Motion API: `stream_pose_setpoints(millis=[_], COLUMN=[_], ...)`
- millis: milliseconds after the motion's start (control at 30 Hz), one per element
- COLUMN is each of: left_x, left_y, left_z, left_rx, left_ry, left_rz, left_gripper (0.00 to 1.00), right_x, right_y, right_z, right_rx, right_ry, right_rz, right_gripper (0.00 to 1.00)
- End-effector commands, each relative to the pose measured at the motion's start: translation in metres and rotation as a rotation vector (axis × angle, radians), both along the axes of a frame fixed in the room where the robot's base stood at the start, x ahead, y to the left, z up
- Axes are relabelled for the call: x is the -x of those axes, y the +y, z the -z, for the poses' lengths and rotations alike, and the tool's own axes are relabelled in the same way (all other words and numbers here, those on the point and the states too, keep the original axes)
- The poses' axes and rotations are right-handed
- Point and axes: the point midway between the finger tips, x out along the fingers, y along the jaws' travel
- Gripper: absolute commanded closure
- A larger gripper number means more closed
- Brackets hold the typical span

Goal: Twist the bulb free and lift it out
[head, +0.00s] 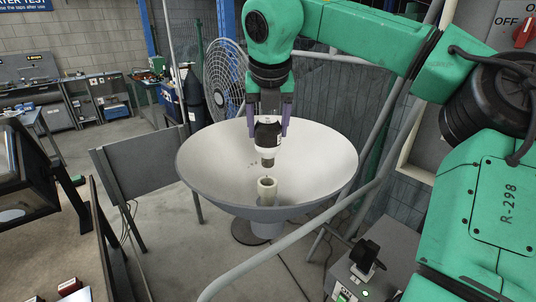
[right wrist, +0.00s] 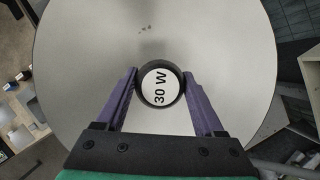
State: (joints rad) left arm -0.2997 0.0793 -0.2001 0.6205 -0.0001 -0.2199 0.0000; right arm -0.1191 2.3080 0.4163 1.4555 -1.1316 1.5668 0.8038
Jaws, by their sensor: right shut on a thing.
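The bulb (head: 267,136) has a black upper body and a paler lower part with a narrow base. My right gripper (head: 268,126) is shut on it, with one purple finger on each side. The bulb hangs upright over the pale socket (head: 267,190) in the middle of the white dish (head: 215,170). A small gap shows between the bulb's base and the socket's rim. In the right wrist view the bulb's round end (right wrist: 160,87) reads "30 W" between the fingertips, and it hides the socket. My left gripper is not in view.
A grey pipe rail (head: 300,232) runs in front of the dish. A fan (head: 225,78) stands behind it, and a grey panel (head: 140,172) stands to its left. A grey box with a small lever (head: 368,254) is at the lower right. The air inside the dish around the bulb is clear.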

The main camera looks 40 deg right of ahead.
Motion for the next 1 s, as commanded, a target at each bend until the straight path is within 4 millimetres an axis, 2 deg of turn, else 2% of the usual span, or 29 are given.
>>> stream_pose_setpoints(millis=[100, 200, 333, 500, 1000], left_x=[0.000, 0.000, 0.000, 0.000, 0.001], left_y=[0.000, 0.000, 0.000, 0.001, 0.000], left_z=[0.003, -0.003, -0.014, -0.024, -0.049], left_rx=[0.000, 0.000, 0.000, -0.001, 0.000], left_ry=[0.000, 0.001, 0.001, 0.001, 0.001], left_rz=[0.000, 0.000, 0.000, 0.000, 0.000], left_gripper=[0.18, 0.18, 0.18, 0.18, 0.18], right_x=[-0.001, -0.001, -0.001, 0.000, 0.000], right_y=[0.001, 0.001, 0.001, 0.001, 0.000], right_z=[-0.048, -0.085, -0.118, -0.135, -0.156], right_rx=[0.004, 0.003, 0.000, 0.000, -0.001], right_ry=[-0.007, -0.004, -0.001, 0.001, 0.000], right_rz=[0.002, 0.001, -0.002, -0.004, -0.001], right_gripper=[0.92, 0.92, 0.92, 0.92, 0.92])
